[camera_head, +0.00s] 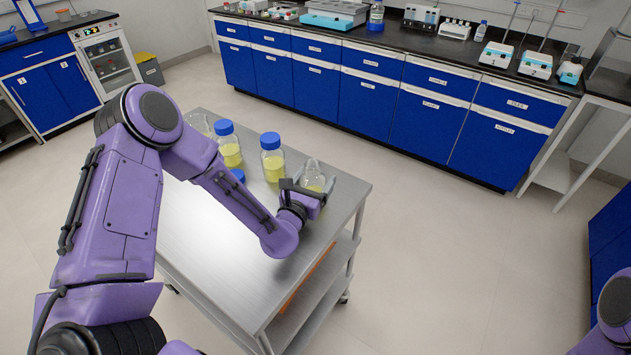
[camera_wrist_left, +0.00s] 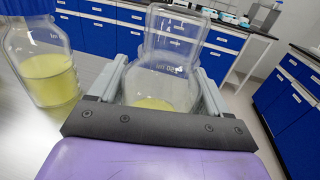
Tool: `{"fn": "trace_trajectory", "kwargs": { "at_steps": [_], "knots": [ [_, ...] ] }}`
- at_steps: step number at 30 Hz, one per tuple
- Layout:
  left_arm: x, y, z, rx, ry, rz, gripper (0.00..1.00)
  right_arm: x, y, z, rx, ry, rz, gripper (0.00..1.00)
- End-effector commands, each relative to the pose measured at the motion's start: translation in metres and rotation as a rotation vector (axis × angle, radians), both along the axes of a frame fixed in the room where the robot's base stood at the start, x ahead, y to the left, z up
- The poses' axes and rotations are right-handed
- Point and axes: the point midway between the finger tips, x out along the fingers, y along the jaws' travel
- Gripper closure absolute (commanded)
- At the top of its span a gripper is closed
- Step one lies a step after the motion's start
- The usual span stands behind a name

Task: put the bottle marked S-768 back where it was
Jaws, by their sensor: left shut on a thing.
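My left gripper (camera_head: 312,190) is shut on a clear glass vessel (camera_head: 313,176) with yellow liquid, at the far right part of the metal cart (camera_head: 215,265). No blue cap shows on it. In the left wrist view the vessel (camera_wrist_left: 160,82) sits between the two fingers (camera_wrist_left: 162,88), with clear glass rising above it. Whether it touches the cart top is hidden. Two blue-capped bottles with yellow liquid, one left (camera_head: 230,153) and one nearer (camera_head: 273,165), stand on the cart. No S-768 marking is readable. My right gripper is out of view.
A blue cap (camera_head: 238,175) shows partly behind my left forearm. Clear glassware (camera_head: 199,124) stands at the cart's far left corner. The cart's front top is bare. A blue-cabinet bench (camera_head: 395,97) with instruments runs along the back; open floor lies right of the cart.

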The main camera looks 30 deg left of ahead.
Motion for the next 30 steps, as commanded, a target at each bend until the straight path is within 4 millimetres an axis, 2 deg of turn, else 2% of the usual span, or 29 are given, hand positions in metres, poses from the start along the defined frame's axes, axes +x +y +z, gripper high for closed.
{"fn": "trace_trajectory", "kwargs": {
  "at_steps": [13, 14, 15, 21, 24, 26, 30],
  "knots": [
    [0.0, 0.0, -0.01, -0.001, -0.004, 0.0, 0.69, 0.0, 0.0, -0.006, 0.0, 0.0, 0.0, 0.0],
    [0.0, 0.0, -0.008, -0.001, -0.003, 0.0, 0.13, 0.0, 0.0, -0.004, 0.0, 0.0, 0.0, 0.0],
    [0.0, 0.0, -0.008, -0.001, -0.003, -0.001, 0.0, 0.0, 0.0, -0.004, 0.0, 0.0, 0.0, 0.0],
    [0.0, 0.0, -0.008, -0.001, -0.003, -0.001, 0.0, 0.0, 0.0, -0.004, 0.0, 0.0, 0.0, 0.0],
    [0.0, 0.0, 0.0, 0.0, -0.003, -0.001, 0.0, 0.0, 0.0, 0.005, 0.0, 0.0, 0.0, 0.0],
    [-0.01, 0.0, -0.007, -0.002, 0.0, -0.001, 0.0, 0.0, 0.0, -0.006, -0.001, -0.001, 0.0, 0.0],
    [-0.045, -0.002, -0.01, -0.006, 0.0, 0.0, 0.0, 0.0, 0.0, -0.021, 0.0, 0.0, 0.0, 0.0]
  ]
}}
